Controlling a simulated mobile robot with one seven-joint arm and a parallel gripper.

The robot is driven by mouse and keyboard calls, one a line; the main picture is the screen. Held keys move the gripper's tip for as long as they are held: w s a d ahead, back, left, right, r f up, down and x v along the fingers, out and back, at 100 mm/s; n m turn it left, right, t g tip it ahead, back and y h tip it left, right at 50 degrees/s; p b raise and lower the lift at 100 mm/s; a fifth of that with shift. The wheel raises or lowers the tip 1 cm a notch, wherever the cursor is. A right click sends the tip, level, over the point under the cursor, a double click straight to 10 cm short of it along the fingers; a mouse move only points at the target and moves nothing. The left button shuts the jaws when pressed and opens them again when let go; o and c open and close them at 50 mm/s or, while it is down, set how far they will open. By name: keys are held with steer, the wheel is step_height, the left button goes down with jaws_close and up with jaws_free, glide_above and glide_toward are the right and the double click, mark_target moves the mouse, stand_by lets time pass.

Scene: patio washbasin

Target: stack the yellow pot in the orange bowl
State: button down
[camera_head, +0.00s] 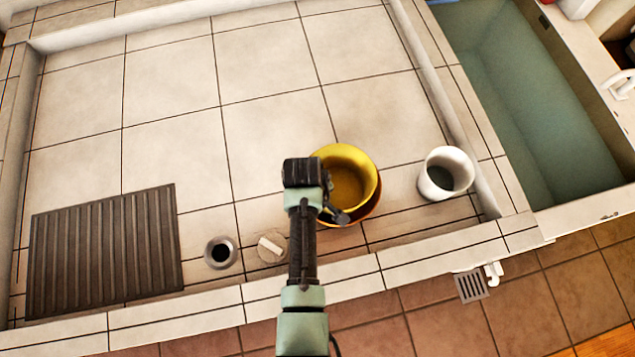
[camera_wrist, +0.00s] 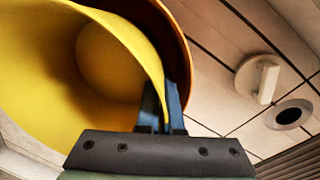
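The yellow pot (camera_head: 352,184) is at the middle right of the tiled basin in the head view, its mouth facing up. The orange bowl (camera_head: 374,205) shows as a rim below and to the right of it. In the wrist view the yellow pot (camera_wrist: 45,70) fills the left side, with the orange bowl (camera_wrist: 170,22) behind it. My gripper (camera_wrist: 163,105) has its fingers on either side of the pot's wall, pinching the rim. The pot overlaps the bowl in both views; I cannot tell whether it touches the bowl's bottom.
A white cup (camera_head: 445,173) stands right of the pot. A dark ribbed mat (camera_head: 105,250) lies at the left. A drain hole (camera_head: 221,252) and a round disc with a white bar (camera_head: 271,247) are at the front. The back tiles are clear.

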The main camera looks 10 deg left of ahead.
steer(key=shift+f, duration=0.2)
steer(key=c, duration=1.3)
jaws_free()
steer(key=shift+c, duration=0.2)
